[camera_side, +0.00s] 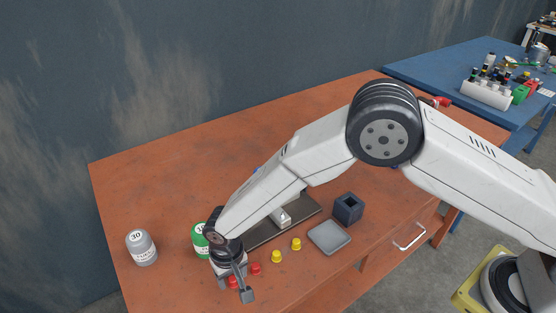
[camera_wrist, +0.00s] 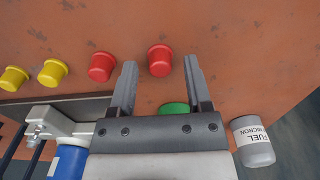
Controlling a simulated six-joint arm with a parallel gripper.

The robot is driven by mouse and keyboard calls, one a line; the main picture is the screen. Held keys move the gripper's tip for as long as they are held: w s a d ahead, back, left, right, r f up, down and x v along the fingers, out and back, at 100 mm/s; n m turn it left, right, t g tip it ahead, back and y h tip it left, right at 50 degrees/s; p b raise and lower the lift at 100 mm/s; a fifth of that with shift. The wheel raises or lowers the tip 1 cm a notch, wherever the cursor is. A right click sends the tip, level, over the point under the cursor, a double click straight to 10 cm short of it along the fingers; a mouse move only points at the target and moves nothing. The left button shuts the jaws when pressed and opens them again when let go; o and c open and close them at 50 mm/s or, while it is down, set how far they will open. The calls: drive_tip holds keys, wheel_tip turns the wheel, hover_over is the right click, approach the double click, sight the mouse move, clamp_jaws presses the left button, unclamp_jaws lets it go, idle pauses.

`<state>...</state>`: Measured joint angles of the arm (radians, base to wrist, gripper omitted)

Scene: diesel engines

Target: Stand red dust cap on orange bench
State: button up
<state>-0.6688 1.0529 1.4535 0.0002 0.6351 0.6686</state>
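Two red dust caps stand on the orange bench (camera_side: 170,200). In the wrist view one red cap (camera_wrist: 159,60) lies between the fingertips of my gripper (camera_wrist: 160,64), clear of both fingers. The other red cap (camera_wrist: 102,66) is just outside the left finger. In the side view the red caps (camera_side: 254,269) show near the bench's front edge, one partly hidden by my gripper (camera_side: 238,288). My gripper is open, empty and pointing down over them. Its exact height above the bench is hard to tell.
Two yellow caps (camera_side: 277,256) stand right of the red ones. A green jar (camera_side: 200,238) is close behind my gripper; a grey jar (camera_side: 141,247) stands left. A dark plate with a metal fitting (camera_side: 283,217), a grey tray (camera_side: 329,237) and a dark block (camera_side: 348,208) are rightward.

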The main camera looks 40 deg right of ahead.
sight(233, 278)
wheel_tip(233, 278, up, 12)
drive_tip(key=shift+r, duration=0.15)
idle(0.7)
idle(0.5)
drive_tip(key=s+d+r+t, duration=0.1)
drive_tip(key=d+r, duration=0.1)
drive_tip(key=d, duration=0.7)
drive_tip(key=d+r, duration=0.3)
drive_tip(key=d, duration=0.6)
drive_tip(key=s+d+t, duration=0.1)
drive_tip(key=s+d, duration=1)
drive_tip(key=d, duration=0.3)
drive_tip(key=shift+s+r+t, duration=0.2)
drive_tip(key=shift+t, duration=0.1)
